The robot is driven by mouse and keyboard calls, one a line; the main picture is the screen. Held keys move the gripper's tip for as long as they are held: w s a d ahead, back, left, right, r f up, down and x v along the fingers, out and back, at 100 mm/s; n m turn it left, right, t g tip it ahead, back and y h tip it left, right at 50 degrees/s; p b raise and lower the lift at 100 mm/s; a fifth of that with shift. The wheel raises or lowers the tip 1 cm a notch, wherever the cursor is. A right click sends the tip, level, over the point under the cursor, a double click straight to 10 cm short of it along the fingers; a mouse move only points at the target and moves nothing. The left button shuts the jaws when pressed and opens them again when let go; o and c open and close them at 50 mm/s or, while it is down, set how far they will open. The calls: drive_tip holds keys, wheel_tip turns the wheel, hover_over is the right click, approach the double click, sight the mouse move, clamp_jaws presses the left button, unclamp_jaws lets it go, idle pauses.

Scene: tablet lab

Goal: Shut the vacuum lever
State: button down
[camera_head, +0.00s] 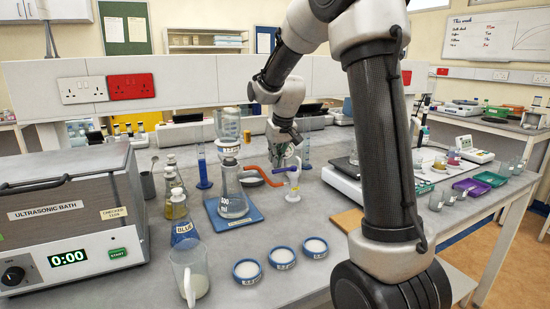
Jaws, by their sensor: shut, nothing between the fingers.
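A purple lever (300,186), which looks like the vacuum lever, sits roughly level across a white valve piece (294,200) in the middle of the bench. A red-orange hose (258,175) runs from a clear filter flask (232,195) to this valve. The flask stands on a blue base (248,216) with a glass funnel (229,125) above it. My gripper (287,160) points down just above and behind the lever; it is shut and empty. I cannot tell whether it touches the valve or hose, since its fingertips are small and partly hidden.
An ultrasonic bath (72,215) stands at the left. A glass beaker (190,270) and three blue-rimmed dishes (282,256) are at the front. Small bottles (176,203) stand left of the flask. A balance (345,177) is to the right, partly behind my arm.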

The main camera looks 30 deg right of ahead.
sight(277, 171)
drive_tip(key=shift+s+a+n+y, duration=0.15)
drive_tip(key=shift+s+n+y, duration=0.25)
drive_tip(key=shift+n, duration=0.4)
drive_tip(key=shift+s+a+n+y, duration=0.15)
drive_tip(key=shift+s+n, duration=0.2)
drive_tip(key=shift+n, duration=0.25)
drive_tip(key=shift+s+d+n+y, duration=0.15)
drive_tip(key=shift+s+n, duration=0.15)
drive_tip(key=shift+n, duration=0.3)
drive_tip(key=s+n, duration=0.1)
drive_tip(key=n+y, duration=0.1)
drive_tip(key=n, duration=0.1)
drive_tip(key=shift+s+g, duration=0.4)
drive_tip(key=s+n, duration=0.1)
drive_tip(key=n, duration=0.2)
drive_tip(key=s+d+n+g+y, duration=0.1)
drive_tip(key=n, duration=0.2)
drive_tip(key=s+d+n+g, duration=0.1)
drive_tip(key=n, duration=0.1)
drive_tip(key=shift+s+d+n+y, duration=0.2)
drive_tip(key=shift+s+n+y, duration=0.1)
drive_tip(key=shift+n, duration=0.1)
drive_tip(key=shift+w, duration=0.15)
drive_tip(key=shift+w+d, duration=0.35)
drive_tip(key=shift+w, duration=0.3)
drive_tip(key=shift+a, duration=0.1)
